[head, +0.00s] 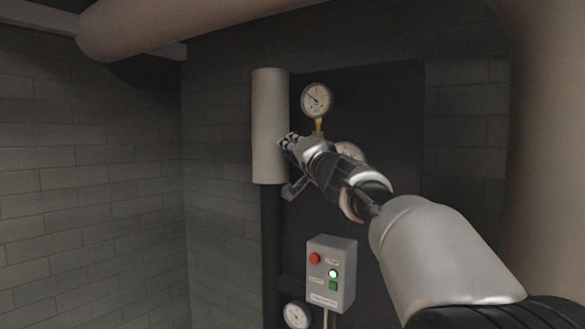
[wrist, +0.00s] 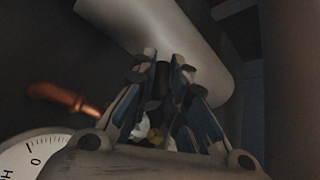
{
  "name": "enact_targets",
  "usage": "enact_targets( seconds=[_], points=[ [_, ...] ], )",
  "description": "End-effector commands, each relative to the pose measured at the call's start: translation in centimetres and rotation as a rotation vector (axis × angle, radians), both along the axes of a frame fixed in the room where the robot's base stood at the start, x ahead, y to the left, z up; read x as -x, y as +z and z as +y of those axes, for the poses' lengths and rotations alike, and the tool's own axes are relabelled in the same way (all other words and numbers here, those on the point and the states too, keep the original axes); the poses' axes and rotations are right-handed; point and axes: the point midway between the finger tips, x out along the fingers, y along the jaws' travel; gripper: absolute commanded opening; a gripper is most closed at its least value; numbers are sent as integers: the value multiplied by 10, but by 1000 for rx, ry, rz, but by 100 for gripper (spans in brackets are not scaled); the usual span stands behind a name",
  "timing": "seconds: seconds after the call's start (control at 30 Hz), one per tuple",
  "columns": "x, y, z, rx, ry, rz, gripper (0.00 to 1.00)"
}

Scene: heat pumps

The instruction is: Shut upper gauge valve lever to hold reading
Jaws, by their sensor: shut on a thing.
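The upper gauge (head: 316,99) is a round white dial on a short brass stem (head: 319,125), on the dark panel right of a pale pipe. My gripper (head: 287,141) is just below and left of it, near the pipe's right edge. In the wrist view my fingers (wrist: 162,75) are closed on a dark, narrow piece (wrist: 162,84) that looks like the valve lever. A small brass-coloured part (wrist: 155,134) shows behind the fingers. The lever is hidden by my gripper in the head view, so its angle cannot be told.
The pale lagged pipe (head: 268,125) stands close to my fingertips. A second gauge (head: 351,153) is partly behind my arm. Below are a grey control box (head: 343,272) with red and green buttons and another gauge (head: 296,315). The wrist view shows a dial (wrist: 28,158) and copper-coloured stem (wrist: 65,97).

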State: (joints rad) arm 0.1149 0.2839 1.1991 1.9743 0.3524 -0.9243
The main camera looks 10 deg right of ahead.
Motion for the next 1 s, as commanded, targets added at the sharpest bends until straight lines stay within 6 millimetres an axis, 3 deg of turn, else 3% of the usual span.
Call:
enact_targets(
  seconds=[0.9, 0.93, 1.0],
  points=[
    [3, 12, 0, -128, 1, -135, 0],
    [3, 12, 0, -128, 1, -135, 14],
    [3, 12, 0, -128, 1, -135, 19]
  ],
)
